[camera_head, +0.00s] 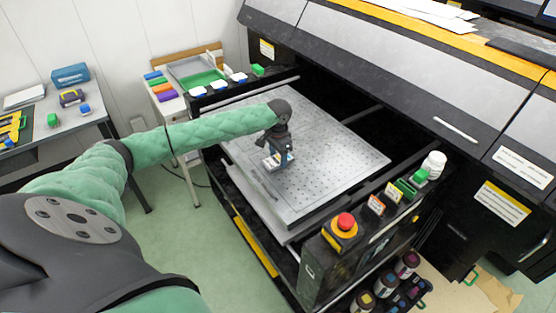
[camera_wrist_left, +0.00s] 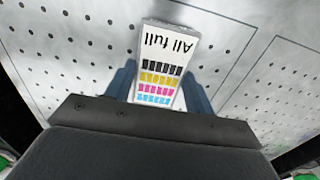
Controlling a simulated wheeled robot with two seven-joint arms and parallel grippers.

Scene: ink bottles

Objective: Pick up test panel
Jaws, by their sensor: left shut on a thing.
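The test panel (camera_wrist_left: 163,62) is a small white card with the words "All full" and black, yellow, magenta and cyan bars, upside down in the left wrist view. My left gripper (camera_wrist_left: 158,92) is shut on it, with a blue-grey finger at each side. In the head view the left gripper (camera_head: 279,157) points down over the perforated metal bed (camera_head: 335,150) of the printer, and the panel (camera_head: 271,162) shows partly behind it. I cannot tell whether the panel still touches the bed. My right gripper is not in view.
A red emergency button (camera_head: 345,222) stands at the bed's front corner. A white bottle (camera_head: 433,165) is at the right edge. Ink bottles (camera_head: 386,284) stand low at the front. The printer's cover (camera_head: 400,60) overhangs the back. A side table (camera_head: 55,118) is at left.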

